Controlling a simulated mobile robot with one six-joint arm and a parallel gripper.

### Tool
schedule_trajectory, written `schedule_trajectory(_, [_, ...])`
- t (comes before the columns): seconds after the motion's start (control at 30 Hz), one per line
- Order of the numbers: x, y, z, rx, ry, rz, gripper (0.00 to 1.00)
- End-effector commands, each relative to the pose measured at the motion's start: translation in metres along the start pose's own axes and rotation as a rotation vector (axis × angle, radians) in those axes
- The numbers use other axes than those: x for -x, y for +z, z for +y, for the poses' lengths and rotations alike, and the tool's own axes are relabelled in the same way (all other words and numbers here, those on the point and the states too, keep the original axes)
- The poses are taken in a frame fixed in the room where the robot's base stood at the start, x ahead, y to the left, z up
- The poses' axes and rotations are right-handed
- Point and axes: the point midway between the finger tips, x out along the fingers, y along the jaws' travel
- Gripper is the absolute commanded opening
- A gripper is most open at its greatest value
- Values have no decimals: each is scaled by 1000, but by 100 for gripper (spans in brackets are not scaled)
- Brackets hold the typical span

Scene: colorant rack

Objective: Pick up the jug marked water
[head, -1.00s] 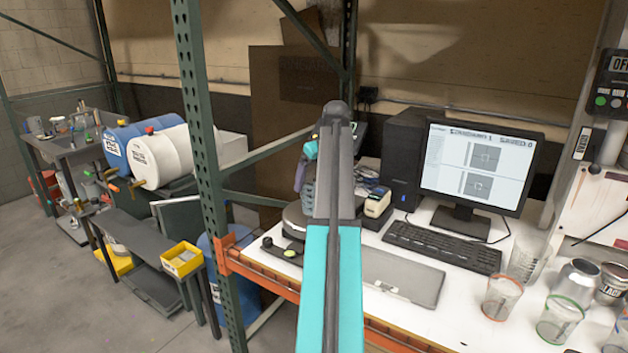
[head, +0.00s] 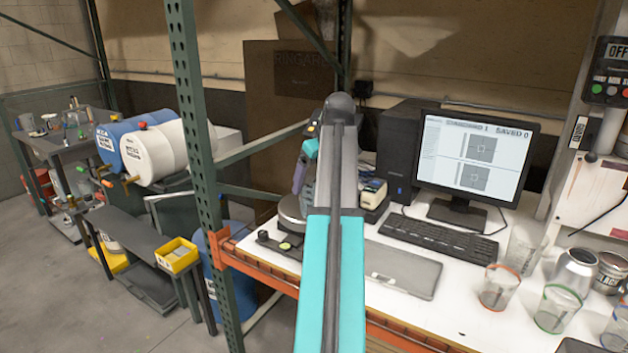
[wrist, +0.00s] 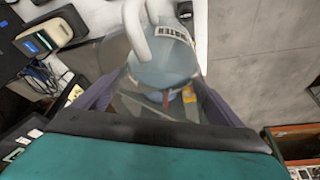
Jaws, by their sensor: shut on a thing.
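A clear jug (wrist: 160,68) with a pale blue body, a white handle and a partly cut-off label stands out at the top middle of the wrist view. The label's lettering is only partly readable. My gripper (wrist: 162,88) has its purple fingers on either side of the jug and is shut on it. In the head view my gripper (head: 301,172) shows only partly, at the left of my arm. The jug is hidden behind my arm there.
The white bench holds a keyboard (head: 438,239), a monitor (head: 476,165) and several clear cups (head: 500,287) at the right. A green rack post (head: 200,150) stands close on the left. A label printer (wrist: 42,38) shows at the wrist view's upper left.

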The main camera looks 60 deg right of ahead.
Motion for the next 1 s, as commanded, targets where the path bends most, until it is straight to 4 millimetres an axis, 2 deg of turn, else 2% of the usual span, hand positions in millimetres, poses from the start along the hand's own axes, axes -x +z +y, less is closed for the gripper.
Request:
schedule_trajectory(0.4, [10, 18, -11, 1, 1, 2, 44])
schedule_trajectory(1.0, [14, 24, -14, 1, 1, 2, 44])
